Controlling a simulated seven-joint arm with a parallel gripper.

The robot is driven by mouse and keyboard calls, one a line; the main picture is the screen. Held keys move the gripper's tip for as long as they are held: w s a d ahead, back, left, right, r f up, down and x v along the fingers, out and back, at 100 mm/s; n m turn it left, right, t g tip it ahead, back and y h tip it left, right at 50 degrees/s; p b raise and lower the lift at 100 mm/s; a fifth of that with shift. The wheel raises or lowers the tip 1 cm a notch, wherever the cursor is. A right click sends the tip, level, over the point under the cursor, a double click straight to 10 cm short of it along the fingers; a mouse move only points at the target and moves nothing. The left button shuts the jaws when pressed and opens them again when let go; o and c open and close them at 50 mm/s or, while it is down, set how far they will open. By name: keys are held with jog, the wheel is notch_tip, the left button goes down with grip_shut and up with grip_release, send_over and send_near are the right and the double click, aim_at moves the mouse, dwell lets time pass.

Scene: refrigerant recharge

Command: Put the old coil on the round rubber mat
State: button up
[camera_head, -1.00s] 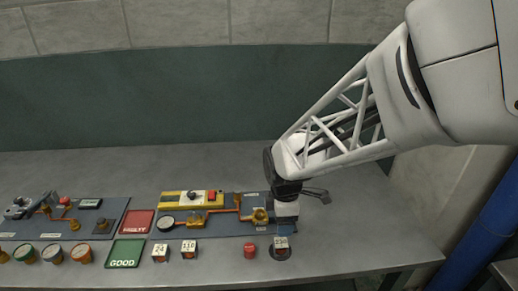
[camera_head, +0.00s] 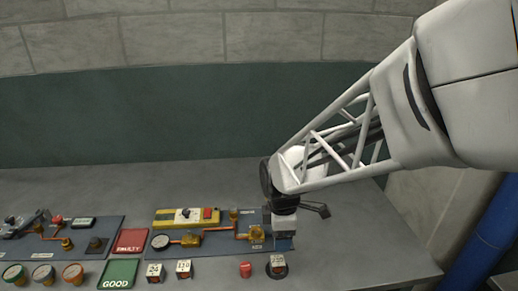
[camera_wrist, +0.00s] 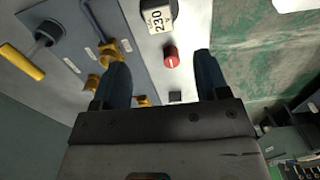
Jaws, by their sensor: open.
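A small block labelled 230, a coil (camera_head: 278,261), sits on a dark round mat (camera_head: 277,276) at the front of the bench. It also shows as the 230 block (camera_wrist: 158,15) at the top of the wrist view. No label marks it as old. My gripper (camera_head: 283,243) points down just behind this block, by the right end of the panel. In the wrist view my gripper (camera_wrist: 162,75) is open, with nothing between its two dark blue fingers. My wrist hides part of the panel's right end in the head view.
A red cap (camera_head: 246,269) stands left of the mat. Coils labelled 24 (camera_head: 155,273) and 110 (camera_head: 184,269) stand further left, beside the green GOOD tray (camera_head: 118,272) and red FAULTY tray (camera_head: 131,240). The panel (camera_head: 215,244) carries brass valves and a gauge.

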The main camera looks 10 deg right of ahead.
jog(key=s+d+r+m+t, duration=0.1)
jog(key=s+d+r+m, duration=0.3)
jog(key=m, duration=0.5)
jog(key=s+d+r+m+t, duration=0.1)
jog(key=s+d+r+m, duration=0.2)
jog(key=s+r+m, duration=0.5)
jog(key=s, duration=0.3)
jog(key=shift+d+r+m+t, duration=0.3)
jog(key=shift+d+r+m, duration=0.05)
jog(key=shift+m, duration=0.05)
